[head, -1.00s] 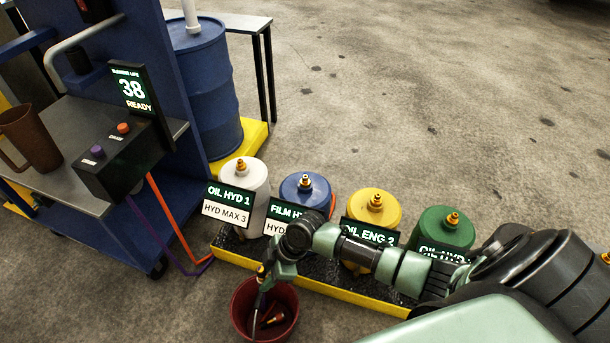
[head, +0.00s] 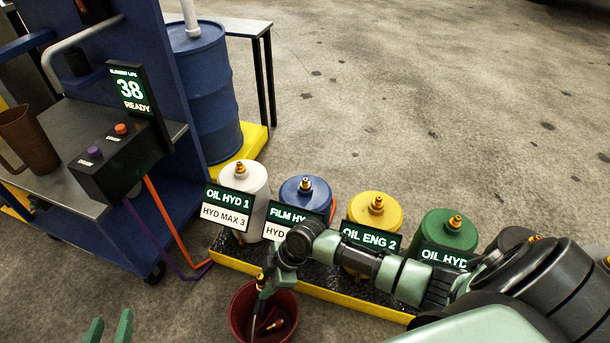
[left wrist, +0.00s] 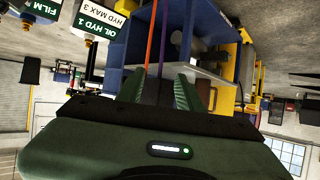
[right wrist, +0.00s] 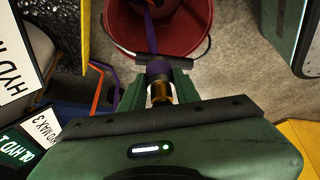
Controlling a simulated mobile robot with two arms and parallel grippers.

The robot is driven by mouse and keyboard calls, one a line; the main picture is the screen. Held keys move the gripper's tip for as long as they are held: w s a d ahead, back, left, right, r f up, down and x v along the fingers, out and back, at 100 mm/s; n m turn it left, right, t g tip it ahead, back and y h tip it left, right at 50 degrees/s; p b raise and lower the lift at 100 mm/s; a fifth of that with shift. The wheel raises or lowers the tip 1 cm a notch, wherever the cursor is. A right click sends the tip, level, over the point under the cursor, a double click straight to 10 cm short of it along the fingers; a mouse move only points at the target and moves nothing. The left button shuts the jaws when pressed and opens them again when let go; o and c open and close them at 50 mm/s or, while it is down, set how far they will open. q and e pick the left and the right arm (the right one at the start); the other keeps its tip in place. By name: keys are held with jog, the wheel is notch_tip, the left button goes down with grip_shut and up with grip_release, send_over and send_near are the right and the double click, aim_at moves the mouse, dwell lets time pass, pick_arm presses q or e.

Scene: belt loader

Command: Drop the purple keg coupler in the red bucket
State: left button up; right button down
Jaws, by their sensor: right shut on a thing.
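The purple keg coupler (right wrist: 158,70), with a gold metal end, is held between the fingers of my right gripper (right wrist: 158,88). In the right wrist view a purple hose runs from it over the red bucket (right wrist: 200,22). In the head view my right gripper (head: 264,282) points down over the red bucket (head: 236,320) and partly hides its inside. A red fitting with a gold end (head: 273,324) shows inside the bucket. My left gripper (head: 108,330) is at the lower left edge of the head view; its fingers stand apart and empty, as the left wrist view (left wrist: 158,92) also shows.
A yellow-edged tray (head: 330,295) behind the bucket holds white, blue, yellow and green canisters with signs. At left is a blue cart (head: 190,235) with a control box (head: 115,160) and brown jug (head: 28,138). Orange and purple hoses hang from the box. Floor left of the bucket is clear.

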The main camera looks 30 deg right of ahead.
jog(key=c, duration=0.9)
grip_release()
jog(key=shift+c, duration=0.2)
jog(key=shift+d+r, duration=0.15)
jog(key=shift+r, duration=0.1)
pick_arm(q)
jog(key=s+a+f+g+y+p, duration=0.1)
jog(key=s+a+f+g, duration=0.1)
jog(key=s, duration=0.4)
jog(key=s+a+f+g+p, duration=0.1)
jog(key=s+a+f+g, duration=0.1)
jog(key=s+f+g, duration=0.3)
jog(key=shift+s+a+f+g+y+p, duration=0.15)
jog(key=shift+s+f+g+y+p, duration=0.15)
jog(key=shift+s+f+y+p, duration=0.15)
pick_arm(e)
jog(key=v, duration=0.7)
jog(key=shift+r, duration=0.1)
